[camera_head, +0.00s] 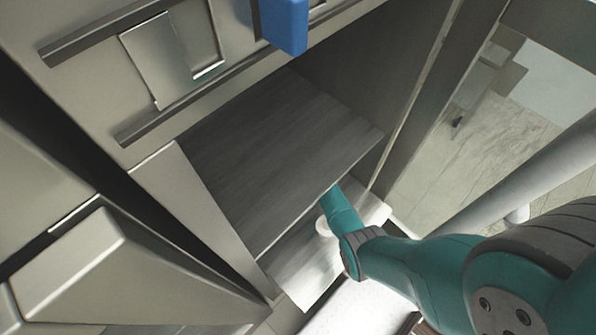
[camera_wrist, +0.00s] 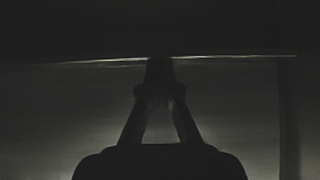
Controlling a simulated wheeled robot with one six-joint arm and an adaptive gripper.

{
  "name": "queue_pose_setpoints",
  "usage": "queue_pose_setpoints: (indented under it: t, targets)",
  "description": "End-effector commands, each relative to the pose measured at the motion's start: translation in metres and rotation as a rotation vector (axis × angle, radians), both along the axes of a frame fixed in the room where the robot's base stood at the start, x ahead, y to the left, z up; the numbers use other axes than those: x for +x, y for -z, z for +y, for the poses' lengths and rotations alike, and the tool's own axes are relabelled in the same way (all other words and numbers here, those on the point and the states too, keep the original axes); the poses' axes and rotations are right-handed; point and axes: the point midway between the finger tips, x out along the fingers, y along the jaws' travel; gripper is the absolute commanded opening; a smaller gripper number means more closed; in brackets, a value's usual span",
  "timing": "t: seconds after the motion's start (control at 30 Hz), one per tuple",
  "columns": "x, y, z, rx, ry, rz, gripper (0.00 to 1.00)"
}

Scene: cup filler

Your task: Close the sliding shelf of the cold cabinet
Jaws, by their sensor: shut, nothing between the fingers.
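The cold cabinet (camera_head: 150,190) stands open at the left and middle of the head view. A dark grey flat panel (camera_head: 270,150), which looks like the sliding shelf, spans its opening. My teal arm reaches to the panel's front edge at the lower right, and its end is hidden there in the head view. In the wrist view my gripper (camera_wrist: 158,82) is a dark silhouette with its fingers together and nothing between them. The fingertips point at a thin bright horizontal edge (camera_wrist: 220,57) with a black area above it. Whether they touch it I cannot tell.
A lighter surface (camera_head: 295,272) lies below the panel's front edge. A blue block-like part (camera_head: 285,25) hangs at the top. A metal cabinet front (camera_head: 90,265) stands at the lower left. A pale pole (camera_head: 540,175) and floor (camera_head: 480,170) show at the right.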

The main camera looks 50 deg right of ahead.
Motion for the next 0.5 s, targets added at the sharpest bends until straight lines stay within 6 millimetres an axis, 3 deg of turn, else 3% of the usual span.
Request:
queue_pose_setpoints:
  t: [0.27, 0.5]
  targets:
    - [-0.008, -0.006, 0.000, 0.000, 0.000, -0.001, 0.00]
    - [-0.029, -0.027, 0.000, 0.000, 0.001, -0.001, 0.00]
